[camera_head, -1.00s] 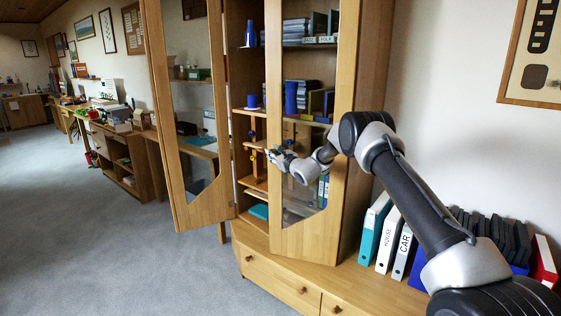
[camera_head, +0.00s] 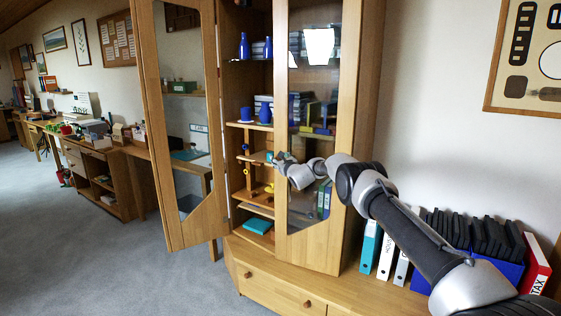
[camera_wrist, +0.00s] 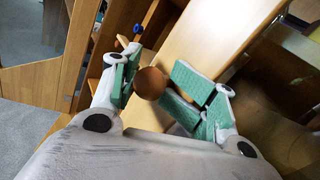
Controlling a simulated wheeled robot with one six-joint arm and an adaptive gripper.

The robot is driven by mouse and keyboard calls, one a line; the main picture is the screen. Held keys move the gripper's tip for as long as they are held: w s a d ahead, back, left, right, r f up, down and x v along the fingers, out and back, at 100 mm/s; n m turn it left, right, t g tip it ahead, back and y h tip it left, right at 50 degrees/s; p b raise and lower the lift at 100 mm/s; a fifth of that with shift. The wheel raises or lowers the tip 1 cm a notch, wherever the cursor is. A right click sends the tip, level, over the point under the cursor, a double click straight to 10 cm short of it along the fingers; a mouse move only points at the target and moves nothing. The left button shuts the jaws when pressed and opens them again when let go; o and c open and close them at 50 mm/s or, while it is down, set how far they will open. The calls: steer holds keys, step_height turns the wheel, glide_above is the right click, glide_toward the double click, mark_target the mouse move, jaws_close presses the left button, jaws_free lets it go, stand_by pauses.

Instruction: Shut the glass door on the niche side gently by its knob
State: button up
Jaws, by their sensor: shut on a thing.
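Two tall wooden doors with glass panes front the cabinet. The left glass door (camera_head: 151,130) stands wide open, swung out to the left. The right glass door (camera_head: 346,110) stands close to the cabinet front; I cannot tell how wide its gap is. My gripper (camera_head: 277,160) is at the left edge of the right door, about mid-height. In the wrist view, the round brown knob (camera_wrist: 150,83) sits between the green finger pads of my gripper (camera_wrist: 152,87), which is shut on it. The pictures do not label which door is on the niche side.
Blue vases (camera_head: 244,46), small wooden items and books stand on the open shelves between the doors. Binders (camera_head: 388,250) stand on the low cabinet top at right. A drawer unit (camera_head: 282,284) juts out below the doors. Grey carpet (camera_head: 110,260) is clear at left.

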steer(key=shift+s+a, duration=0.15)
steer(key=shift+a, duration=0.45)
steer(key=o, duration=1.1)
steer(key=shift+a, duration=0.15)
steer(key=shift+d, duration=0.25)
steer(key=shift+s+f, duration=0.1)
steer(key=shift+s, duration=0.05)
steer(key=v, duration=1.1)
steer(key=shift+s+d, duration=0.25)
steer(key=shift+s, duration=0.05)
